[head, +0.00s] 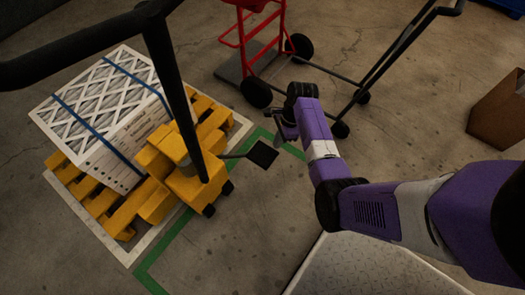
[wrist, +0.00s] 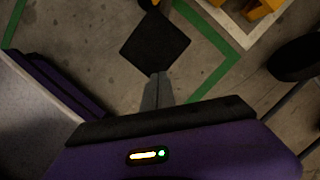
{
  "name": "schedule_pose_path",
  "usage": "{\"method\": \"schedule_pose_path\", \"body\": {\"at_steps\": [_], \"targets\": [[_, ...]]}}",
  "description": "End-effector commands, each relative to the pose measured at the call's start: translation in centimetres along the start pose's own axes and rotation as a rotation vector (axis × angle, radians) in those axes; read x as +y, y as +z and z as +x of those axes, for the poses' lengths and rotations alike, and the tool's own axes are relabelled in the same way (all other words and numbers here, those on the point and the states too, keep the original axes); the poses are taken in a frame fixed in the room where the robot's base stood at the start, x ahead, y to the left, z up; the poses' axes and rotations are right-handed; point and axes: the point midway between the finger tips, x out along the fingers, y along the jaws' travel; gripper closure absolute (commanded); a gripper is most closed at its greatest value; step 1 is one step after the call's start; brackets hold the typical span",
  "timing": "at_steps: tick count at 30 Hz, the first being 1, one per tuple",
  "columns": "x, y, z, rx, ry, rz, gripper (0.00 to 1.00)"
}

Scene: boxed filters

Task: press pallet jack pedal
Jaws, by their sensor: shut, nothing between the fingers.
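The yellow pallet jack (head: 196,187) stands at the left in the head view, with a black handle rising toward the upper left. Its pedal, a black square plate (head: 263,154), sticks out to the right on a thin rod. In the wrist view the black pedal (wrist: 155,43) lies just beyond my fingertips. My gripper (head: 283,135) is right of the pedal and somewhat above it in the head view. In the wrist view my gripper (wrist: 157,88) is shut and empty, its fingers pointing at the pedal's near corner. I cannot tell whether they touch.
A pallet carries strapped boxed filters (head: 100,110) on the jack. A red hand truck (head: 262,45) and a dark wheeled cart frame (head: 385,65) stand behind my arm. A cardboard box (head: 497,110) is at the right. Green tape (head: 165,245) marks the floor around the jack.

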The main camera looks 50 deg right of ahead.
Motion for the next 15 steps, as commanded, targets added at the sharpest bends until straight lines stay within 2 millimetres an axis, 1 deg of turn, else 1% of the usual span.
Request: {"method": "schedule_pose_path", "body": {"at_steps": [1, 4, 15], "targets": [[0.0, 0.05, -0.84, 0.0, 0.0, 0.0, 1.0], [-0.04, 0.05, -1.51, -0.001, -0.001, 0.0, 1.0], [-0.04, 0.05, -1.7, -0.001, -0.001, 0.0, 1.0]]}}
